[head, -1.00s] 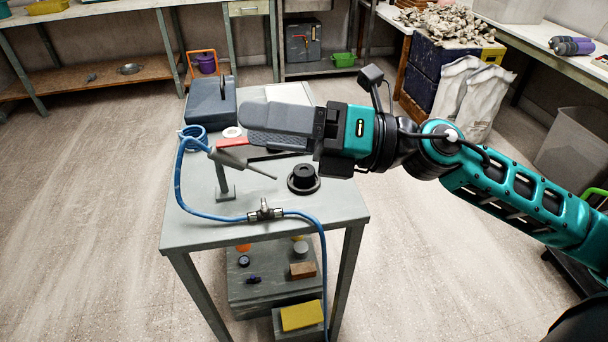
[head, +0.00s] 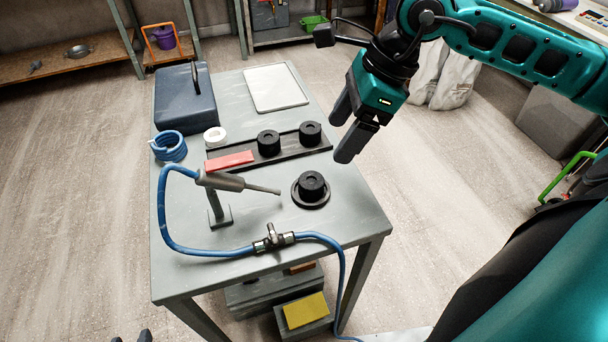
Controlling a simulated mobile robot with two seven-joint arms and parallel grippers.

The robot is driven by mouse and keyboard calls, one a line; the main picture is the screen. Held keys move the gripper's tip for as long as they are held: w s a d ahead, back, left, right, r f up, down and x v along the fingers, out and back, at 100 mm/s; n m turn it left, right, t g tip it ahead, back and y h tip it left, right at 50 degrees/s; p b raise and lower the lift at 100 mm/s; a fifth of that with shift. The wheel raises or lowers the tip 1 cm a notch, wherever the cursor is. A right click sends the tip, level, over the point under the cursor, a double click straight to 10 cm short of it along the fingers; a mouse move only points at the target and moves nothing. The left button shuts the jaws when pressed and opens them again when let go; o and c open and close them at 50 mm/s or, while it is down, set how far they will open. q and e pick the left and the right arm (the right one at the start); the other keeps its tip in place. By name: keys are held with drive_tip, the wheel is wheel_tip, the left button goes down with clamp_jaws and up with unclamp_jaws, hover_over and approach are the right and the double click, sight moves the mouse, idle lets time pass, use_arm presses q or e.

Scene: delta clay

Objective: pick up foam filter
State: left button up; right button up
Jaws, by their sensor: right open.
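Several black cylinders with a hollow in the top look like foam filters; I cannot tell for sure which one is meant. One black cylinder (head: 312,184) sits on a round black dish at the right side of the grey table. Two more, a left one (head: 268,143) and a right one (head: 310,133), stand on a long dark tray (head: 288,148). My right gripper (head: 341,138) is open and empty above the table's right edge, right of the cylinders, its fingers pointing down and left. Only two dark tips of my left gripper (head: 131,338) show at the bottom edge.
A red block (head: 230,161) lies at the tray's left end, near a white ring (head: 215,137). A grey nozzle (head: 222,181) on a stand and a blue hose (head: 163,221) take up the left front. A grey box (head: 184,103) and pale panel (head: 274,88) lie behind.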

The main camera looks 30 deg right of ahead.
hover_over(313, 180)
drive_tip(key=d, duration=0.3)
drive_tip(key=f, duration=0.5)
drive_tip(key=shift+s+a, duration=0.15)
drive_tip(key=shift+s, duration=0.2)
drive_tip(key=shift+s+a+x, duration=0.1)
drive_tip(key=shift+a+x, duration=0.05)
drive_tip(key=shift+x, duration=1.25)
drive_tip(key=shift+s+a+x, duration=0.15)
drive_tip(key=shift+x, duration=1.25)
drive_tip(key=shift+r, duration=0.1)
drive_tip(key=c, duration=1.2)
